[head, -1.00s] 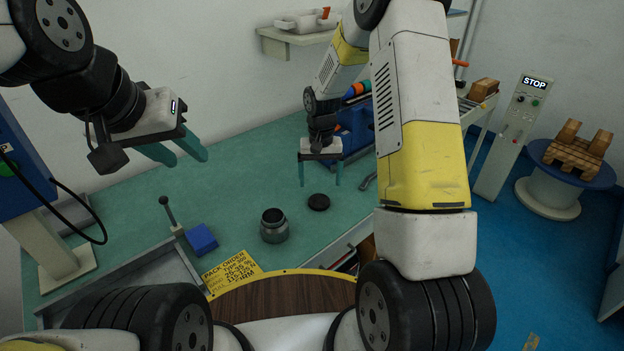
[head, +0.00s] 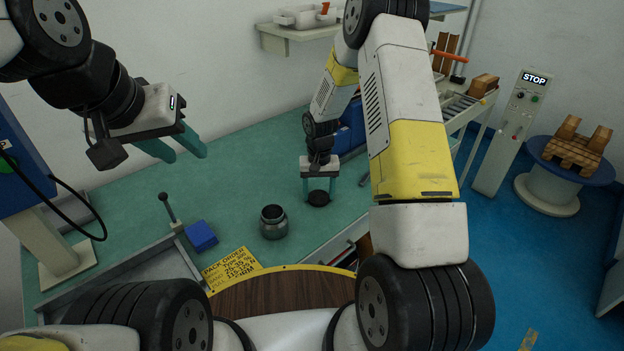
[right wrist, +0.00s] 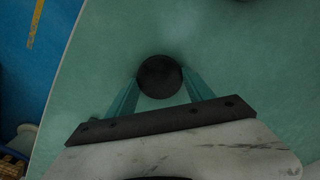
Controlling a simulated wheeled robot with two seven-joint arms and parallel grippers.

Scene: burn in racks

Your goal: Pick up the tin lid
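The tin lid is a small dark disc (head: 319,198) lying on the green bench top. It also shows in the right wrist view (right wrist: 159,76). My right gripper (head: 319,193) points down at the lid with its fingers apart, one on each side of it. In the right wrist view the fingertips (right wrist: 160,85) flank the lid's near part; whether they touch it I cannot tell. The dark open tin (head: 273,222) stands upright to the left of the lid. My left gripper (head: 185,150) is open and empty, high over the left of the bench.
A blue block (head: 201,236) and a small lever (head: 170,212) are left of the tin. A yellow pack order card (head: 231,268) lies near the front edge. A blue bin (head: 350,130) stands behind my right gripper. The bench's middle is clear.

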